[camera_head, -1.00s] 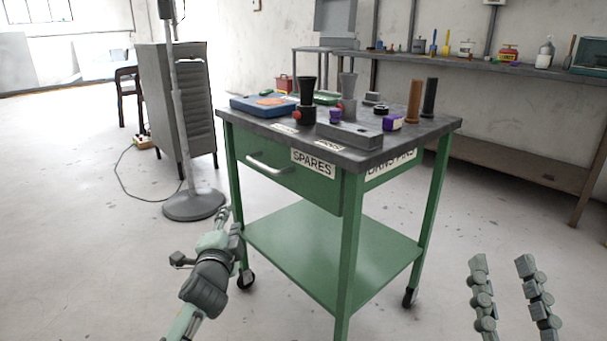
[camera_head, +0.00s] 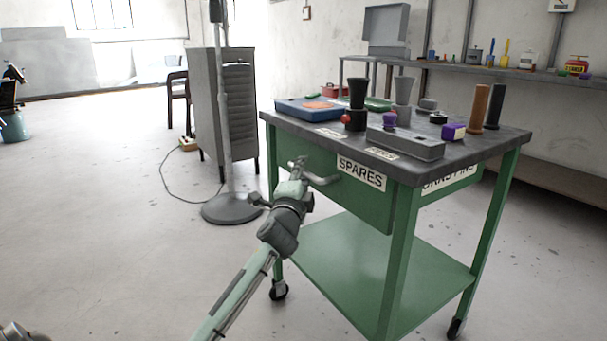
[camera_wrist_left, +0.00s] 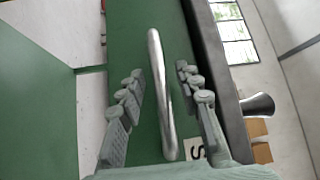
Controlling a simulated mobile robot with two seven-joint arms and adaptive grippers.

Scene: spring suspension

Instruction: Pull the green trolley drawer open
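The green trolley (camera_head: 398,235) stands in the middle right of the head view. Its drawer (camera_head: 345,192) carries a "SPARES" label and appears shut, its front under the dark top. The silver bar handle (camera_head: 326,181) is on the drawer front, partly hidden by my left gripper (camera_head: 299,166). In the left wrist view the handle (camera_wrist_left: 161,95) lies lengthwise between the two fingers of my left gripper (camera_wrist_left: 160,85). The fingers are spread, with gaps on both sides of the handle.
The trolley top (camera_head: 480,147) bears a blue box (camera_head: 312,109), a grey block (camera_head: 405,142), and several posts and small parts. A stand with a round base (camera_head: 236,208) and a grey cabinet (camera_head: 222,110) are behind, to the left.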

